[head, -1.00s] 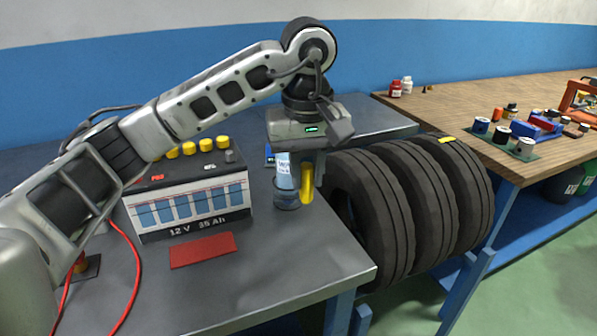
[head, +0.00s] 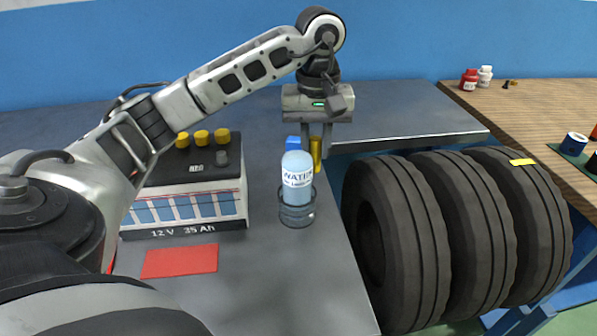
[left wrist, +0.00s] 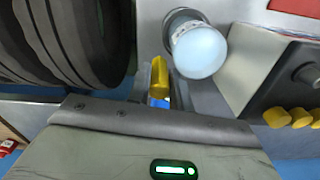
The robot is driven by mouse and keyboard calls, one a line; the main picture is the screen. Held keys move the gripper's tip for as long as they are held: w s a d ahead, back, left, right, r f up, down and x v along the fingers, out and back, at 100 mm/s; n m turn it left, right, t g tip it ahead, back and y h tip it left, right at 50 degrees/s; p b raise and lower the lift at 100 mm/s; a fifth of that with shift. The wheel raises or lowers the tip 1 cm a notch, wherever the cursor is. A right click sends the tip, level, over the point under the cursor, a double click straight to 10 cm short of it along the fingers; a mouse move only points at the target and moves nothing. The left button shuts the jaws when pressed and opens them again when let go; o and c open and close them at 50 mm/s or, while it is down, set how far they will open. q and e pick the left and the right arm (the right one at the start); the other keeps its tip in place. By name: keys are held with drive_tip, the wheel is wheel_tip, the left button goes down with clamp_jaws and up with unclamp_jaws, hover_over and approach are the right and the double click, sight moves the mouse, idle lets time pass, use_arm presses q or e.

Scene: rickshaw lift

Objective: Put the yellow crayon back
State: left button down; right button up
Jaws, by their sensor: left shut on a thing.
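The yellow crayon (head: 316,152) is upright between the fingers of my left gripper (head: 318,145). The left wrist view also shows the crayon (left wrist: 160,76), between the fingers of my left gripper (left wrist: 160,88). The gripper is shut on it and points down over the grey bench, just behind a water bottle. The crayon's lower end is partly hidden by the bottle in the head view, so I cannot tell its exact height above the bench. My right gripper is not in view.
The water bottle (head: 297,178) stands in a clear round holder (head: 297,214). A battery (head: 185,205) and a red pad (head: 180,261) are left of it. Several tyres (head: 400,230) stand at the right, one with a yellow strip (head: 522,161). The grey bench (head: 290,285) is clear in front.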

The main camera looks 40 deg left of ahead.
use_arm(q)
drive_tip(key=a+f, duration=0.1)
drive_tip(key=f, duration=0.1)
drive_tip(key=a+f, duration=0.1)
drive_tip(key=f, duration=0.1)
drive_tip(key=a+f, duration=0.1)
drive_tip(key=f, duration=0.2)
drive_tip(key=shift+s+a+p, duration=0.35)
drive_tip(key=shift+a+p, duration=0.05)
drive_tip(key=shift+f, duration=0.3)
drive_tip(key=c, duration=1.3)
unclamp_jaws()
drive_tip(key=shift+o, duration=0.2)
